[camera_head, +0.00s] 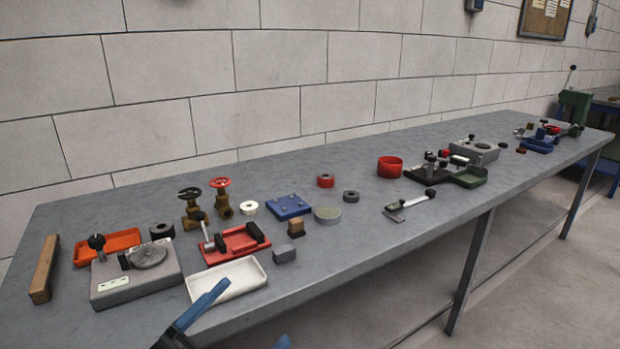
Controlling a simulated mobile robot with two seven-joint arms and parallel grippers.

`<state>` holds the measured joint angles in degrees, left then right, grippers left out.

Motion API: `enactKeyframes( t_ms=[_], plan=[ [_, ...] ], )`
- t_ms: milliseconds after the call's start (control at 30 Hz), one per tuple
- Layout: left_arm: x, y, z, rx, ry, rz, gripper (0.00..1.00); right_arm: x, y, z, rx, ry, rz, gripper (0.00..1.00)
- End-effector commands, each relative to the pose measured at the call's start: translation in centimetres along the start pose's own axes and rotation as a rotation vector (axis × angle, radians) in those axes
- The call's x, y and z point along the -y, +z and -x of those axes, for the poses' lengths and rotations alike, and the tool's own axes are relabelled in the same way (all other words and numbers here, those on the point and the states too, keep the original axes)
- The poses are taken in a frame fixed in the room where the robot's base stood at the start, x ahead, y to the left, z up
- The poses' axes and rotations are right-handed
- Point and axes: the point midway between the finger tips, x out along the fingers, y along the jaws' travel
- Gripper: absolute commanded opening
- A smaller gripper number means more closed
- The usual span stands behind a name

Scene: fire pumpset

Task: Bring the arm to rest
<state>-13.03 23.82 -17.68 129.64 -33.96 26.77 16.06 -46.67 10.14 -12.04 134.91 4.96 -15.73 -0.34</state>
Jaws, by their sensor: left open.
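My left gripper (252,314) comes in at the bottom edge, in front of the bench's near edge. One blue finger points up and right, overlapping the white tray's front in the picture; a second blue tip just shows at the bottom edge. The gripper is open and I see nothing between the fingers. Most of its body and arm are cut off below. My right gripper is not in view.
The long grey bench (345,255) holds a white tray (226,279), a grey fixture (137,278), a red vise (236,243), two brass valves (222,200), a blue plate (288,207) and a red ring (390,166). A block wall stands behind. Open floor lies right.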

Motion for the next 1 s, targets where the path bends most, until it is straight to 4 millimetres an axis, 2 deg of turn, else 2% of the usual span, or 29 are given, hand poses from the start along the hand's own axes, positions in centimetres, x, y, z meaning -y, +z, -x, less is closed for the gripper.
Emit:
enactKeyframes(
  t_ms=[33, 100, 233, 400, 600, 667, 1000],
  plan=[
    [-0.1, 1.8, 1.7, 0.138, -0.09, 0.105, 0.76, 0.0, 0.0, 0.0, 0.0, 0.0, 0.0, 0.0],
    [-0.5, 4.1, 4.1, 0.314, -0.183, 0.224, 0.76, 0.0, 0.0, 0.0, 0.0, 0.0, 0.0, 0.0],
    [-2.6, 7.1, 8.7, 0.583, -0.279, 0.406, 0.76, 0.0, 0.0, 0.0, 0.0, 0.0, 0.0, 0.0],
    [-6.3, 8.7, 13.9, 0.848, -0.329, 0.599, 0.76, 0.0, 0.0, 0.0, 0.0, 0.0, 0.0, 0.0],
    [-10.6, 8.4, 18.7, 1.084, -0.339, 0.792, 0.76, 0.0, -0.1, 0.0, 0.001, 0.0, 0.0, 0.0],
    [-9.6, 8.0, 17.7, 1.087, -0.328, 0.776, 0.76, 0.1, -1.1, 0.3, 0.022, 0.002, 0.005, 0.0],
    [-8.3, 7.2, 16.4, 1.197, -0.278, 0.767, 0.76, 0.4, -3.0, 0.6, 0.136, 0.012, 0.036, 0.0]
  ],
)
